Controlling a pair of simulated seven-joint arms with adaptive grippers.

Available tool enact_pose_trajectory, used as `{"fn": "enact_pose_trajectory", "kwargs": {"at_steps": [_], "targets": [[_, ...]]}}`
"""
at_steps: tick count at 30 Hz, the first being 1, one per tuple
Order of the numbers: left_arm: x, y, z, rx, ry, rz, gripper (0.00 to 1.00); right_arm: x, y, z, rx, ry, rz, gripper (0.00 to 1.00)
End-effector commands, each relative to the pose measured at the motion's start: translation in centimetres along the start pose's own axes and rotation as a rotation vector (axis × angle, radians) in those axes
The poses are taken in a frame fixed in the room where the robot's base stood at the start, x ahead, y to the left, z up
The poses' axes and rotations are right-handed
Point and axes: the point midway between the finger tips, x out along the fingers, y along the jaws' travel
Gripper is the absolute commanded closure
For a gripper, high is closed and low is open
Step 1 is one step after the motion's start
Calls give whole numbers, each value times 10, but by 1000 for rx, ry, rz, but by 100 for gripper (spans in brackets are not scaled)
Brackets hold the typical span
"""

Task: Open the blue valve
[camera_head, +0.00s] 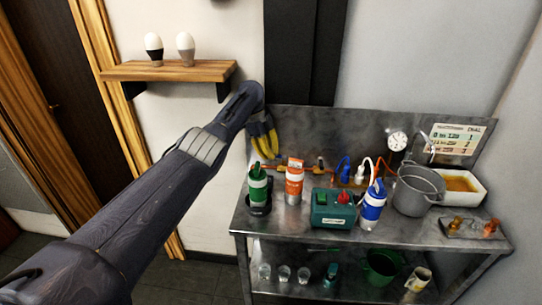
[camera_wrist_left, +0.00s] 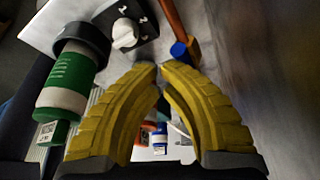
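A small blue part (camera_head: 344,165) stands on the pipework along the back of the metal bench in the head view; its handle position is too small to tell. In the left wrist view a round blue piece (camera_wrist_left: 180,50) sits by a copper pipe, beyond my right-hand fingertip; I cannot tell if it is the same part. My left gripper (camera_head: 272,152) hangs with yellow fingers pointing down at the bench's back left, left of the blue part. In the wrist view its fingertips (camera_wrist_left: 159,72) stand slightly apart with nothing between them. My right gripper is not visible.
On the bench stand a green bottle (camera_head: 258,188), an orange bottle (camera_head: 294,183), a green box (camera_head: 333,212), a blue-white bottle (camera_head: 372,208) and a metal pot (camera_head: 417,192). A wooden shelf (camera_head: 170,72) with two bulbs is on the wall. A gauge (camera_head: 397,140) stands behind.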

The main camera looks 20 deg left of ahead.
Motion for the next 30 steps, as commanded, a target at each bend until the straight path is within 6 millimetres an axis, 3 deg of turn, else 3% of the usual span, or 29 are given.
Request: {"fn": "enact_pose_trajectory", "kwargs": {"at_steps": [16,22,30], "targets": [[-73,-1,-29,4,2,-4,100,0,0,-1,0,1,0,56],[-88,-1,-35,3,2,-4,100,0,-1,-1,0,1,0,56],[-92,0,-36,3,3,-3,100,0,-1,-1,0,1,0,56]]}}
